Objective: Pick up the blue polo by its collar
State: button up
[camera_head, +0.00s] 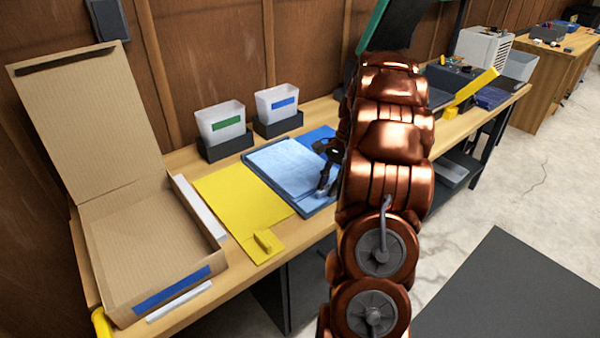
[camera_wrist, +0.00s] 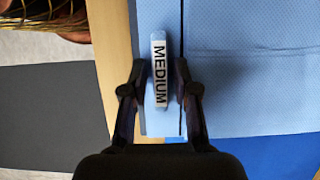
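The blue polo (camera_head: 284,167) lies folded flat on the wooden table, left of my arm. In the wrist view its light-blue textured cloth (camera_wrist: 250,75) fills the upper right. My gripper (camera_wrist: 159,66) is open, with one finger on each side of the strip and label. Whether the fingers touch the cloth cannot be told. In the head view my gripper (camera_head: 327,178) is over the polo's right edge, partly hidden by my arm.
A yellow sheet (camera_head: 235,205) with a small yellow block (camera_head: 267,241) lies left of the polo. An open cardboard box (camera_head: 145,250) stands further left. A yellow-edged dark tray (camera_head: 473,87) is at right.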

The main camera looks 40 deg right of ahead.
jog(key=shift+c, duration=0.2)
grip_shut()
jog(key=shift+r, duration=0.1)
dwell(0.4)
